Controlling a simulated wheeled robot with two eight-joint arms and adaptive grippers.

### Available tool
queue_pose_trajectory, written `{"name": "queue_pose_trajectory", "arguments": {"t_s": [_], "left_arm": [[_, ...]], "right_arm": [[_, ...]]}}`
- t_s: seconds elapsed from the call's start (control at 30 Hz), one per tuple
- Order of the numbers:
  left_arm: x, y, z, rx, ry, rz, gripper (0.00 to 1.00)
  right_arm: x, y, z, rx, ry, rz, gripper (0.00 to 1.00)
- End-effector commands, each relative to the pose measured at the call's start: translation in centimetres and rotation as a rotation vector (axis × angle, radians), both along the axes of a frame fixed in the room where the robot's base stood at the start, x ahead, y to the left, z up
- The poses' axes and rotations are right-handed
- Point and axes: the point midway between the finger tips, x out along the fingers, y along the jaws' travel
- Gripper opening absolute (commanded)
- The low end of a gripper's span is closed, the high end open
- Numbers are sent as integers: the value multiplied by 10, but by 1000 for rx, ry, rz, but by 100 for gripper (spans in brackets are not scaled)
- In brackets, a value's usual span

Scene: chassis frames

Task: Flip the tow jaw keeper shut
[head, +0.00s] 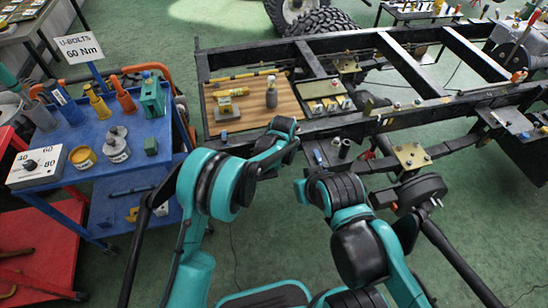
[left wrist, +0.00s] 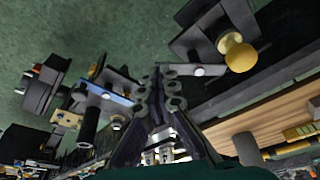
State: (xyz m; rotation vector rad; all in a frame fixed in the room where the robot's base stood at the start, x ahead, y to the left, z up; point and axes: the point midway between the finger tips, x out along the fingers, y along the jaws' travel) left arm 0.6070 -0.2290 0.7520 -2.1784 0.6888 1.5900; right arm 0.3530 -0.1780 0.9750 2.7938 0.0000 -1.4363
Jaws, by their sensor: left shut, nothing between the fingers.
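My left gripper (head: 286,128) is over the near rail of the chassis, beside the wooden board. In the left wrist view its fingers (left wrist: 160,92) are together and empty. Just beyond and to the right there is a dark bracket (left wrist: 200,45) with a yellow knob (left wrist: 236,52). It may be the tow jaw and its keeper, but I cannot tell for sure. The fingers look apart from the knob. My left arm hides this spot in the head view. My right arm (head: 345,200) is folded at the lower middle; its fingers cannot be made out.
The wooden board (head: 255,118) carries a bottle and a yellow tool. Along the rail stand a black cylinder (head: 344,148) and a brass plate (head: 411,155). A blue cart (head: 75,130) with tools and cans stands left. Green floor (head: 285,235) is open between my arms.

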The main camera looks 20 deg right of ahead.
Motion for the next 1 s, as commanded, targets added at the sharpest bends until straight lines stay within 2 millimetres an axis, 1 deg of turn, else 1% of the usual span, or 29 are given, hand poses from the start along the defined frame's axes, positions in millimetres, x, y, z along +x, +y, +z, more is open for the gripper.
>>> {"name": "queue_pose_trajectory", "arguments": {"t_s": [0.1, 0.33, 0.7, 0.8, 1.0], "left_arm": [[2, -9, -1, 0, 0, 104, 0], [10, -22, 0, 0, 0, 324, 0], [24, -36, 0, 0, 1, 627, 0], [28, -38, 0, 0, 0, 680, 0], [32, -40, 0, -1, 0, 675, 0]], "right_arm": [[0, 0, -1, 0, 0, 0, 0], [0, 0, -1, 0, 0, 0, 0], [0, 0, 0, 0, 0, 0, 0], [0, 0, 0, 0, 0, 0, 0], [0, 0, 1, 0, 0, 0, 0]]}}
